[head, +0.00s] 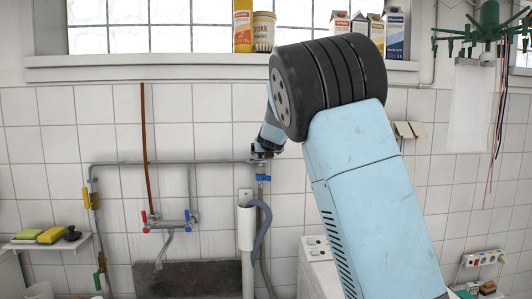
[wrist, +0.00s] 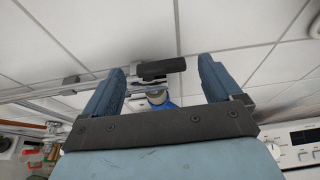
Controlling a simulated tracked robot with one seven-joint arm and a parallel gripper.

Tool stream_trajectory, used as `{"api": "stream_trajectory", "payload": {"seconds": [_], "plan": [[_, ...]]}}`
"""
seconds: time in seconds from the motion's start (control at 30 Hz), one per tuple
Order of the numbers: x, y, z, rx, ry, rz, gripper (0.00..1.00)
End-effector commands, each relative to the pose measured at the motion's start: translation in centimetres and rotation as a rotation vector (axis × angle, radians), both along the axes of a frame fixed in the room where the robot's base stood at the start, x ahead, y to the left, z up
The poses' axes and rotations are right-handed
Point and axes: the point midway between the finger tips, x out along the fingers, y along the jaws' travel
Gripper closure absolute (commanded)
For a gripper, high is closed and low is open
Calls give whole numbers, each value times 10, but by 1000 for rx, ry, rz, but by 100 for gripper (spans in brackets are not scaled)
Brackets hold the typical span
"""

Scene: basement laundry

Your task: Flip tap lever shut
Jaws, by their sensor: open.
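In the wrist view a dark tap lever (wrist: 160,68) lies crosswise on a metal valve body on the wall pipe. A blue part (wrist: 160,102) shows just below it. My gripper (wrist: 162,66) is open, with one blue-grey finger on each side of the lever; I cannot tell whether either touches it. In the head view my gripper (head: 264,151) is at the wall pipe, just above a blue fitting (head: 263,178). The lever is hard to make out there, partly hidden by my wrist.
A horizontal pipe (head: 180,162) runs left from the valve. A mixer tap (head: 172,220) with red and blue knobs hangs over a dark sink (head: 190,278). A white washing machine (head: 317,268) stands below my arm.

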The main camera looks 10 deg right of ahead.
Motion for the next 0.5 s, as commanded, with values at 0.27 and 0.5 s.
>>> {"api": "stream_trajectory", "payload": {"seconds": [0.27, 0.5], "plan": [[8, -1, -3, 2, 0, -1, 8], [8, 0, -3, 2, 0, 0, 8]]}}
